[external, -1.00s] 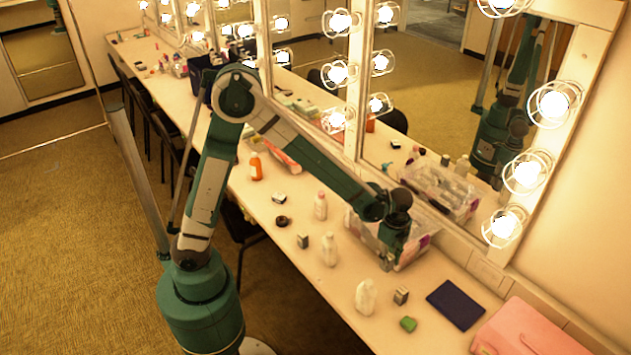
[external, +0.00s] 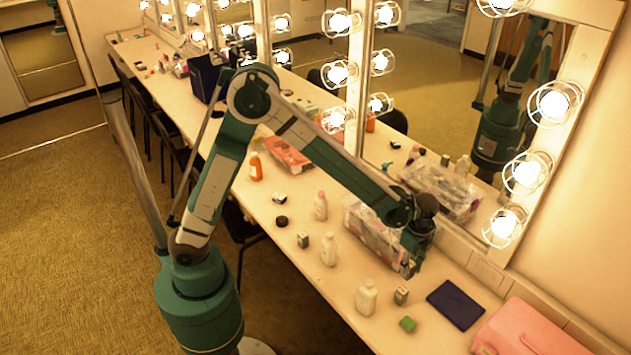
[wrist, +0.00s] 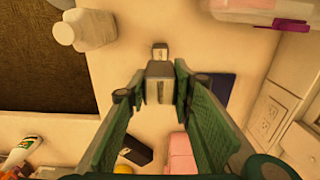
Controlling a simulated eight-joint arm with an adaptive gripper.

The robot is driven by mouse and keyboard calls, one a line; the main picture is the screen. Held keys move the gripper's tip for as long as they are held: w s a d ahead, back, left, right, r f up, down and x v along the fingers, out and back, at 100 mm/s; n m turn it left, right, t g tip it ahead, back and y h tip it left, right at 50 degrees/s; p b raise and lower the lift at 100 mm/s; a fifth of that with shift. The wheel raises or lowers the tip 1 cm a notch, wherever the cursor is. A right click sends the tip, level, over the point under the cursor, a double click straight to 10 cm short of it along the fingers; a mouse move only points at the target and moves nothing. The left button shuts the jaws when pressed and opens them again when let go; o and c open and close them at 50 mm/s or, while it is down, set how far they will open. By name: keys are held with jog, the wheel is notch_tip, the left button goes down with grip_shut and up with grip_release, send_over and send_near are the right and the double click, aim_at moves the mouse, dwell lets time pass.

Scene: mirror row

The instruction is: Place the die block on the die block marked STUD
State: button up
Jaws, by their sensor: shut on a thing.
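My gripper (wrist: 152,92) is shut on a small grey-and-dark die block (wrist: 158,82), held between its fingertips in the wrist view. In the external view my gripper (external: 410,266) hangs above the counter, and the held block is hard to make out. Another die block (external: 401,295) stands on the counter just below and in front of it; it appears beyond the held block in the wrist view (wrist: 160,50), apart from it. A third small block (external: 303,240) stands farther left along the counter. I cannot read STUD on any block.
A navy book (external: 456,304) and pink case (external: 533,328) lie right. A clear bin (external: 362,226) stands behind, by the mirror.

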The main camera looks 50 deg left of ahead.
aim_at(411, 261)
jog(key=shift+f, duration=2.6)
jog(key=shift+f, duration=0.1)
jog(key=shift+f, duration=1.8)
jog(key=shift+f+b, duration=0.15)
jog(key=shift+b, duration=0.15)
jog(key=o, duration=1.1)
jog(key=shift+r, duration=0.2)
jog(key=shift+r+p, duration=0.4)
jog(key=shift+r, duration=5.6)
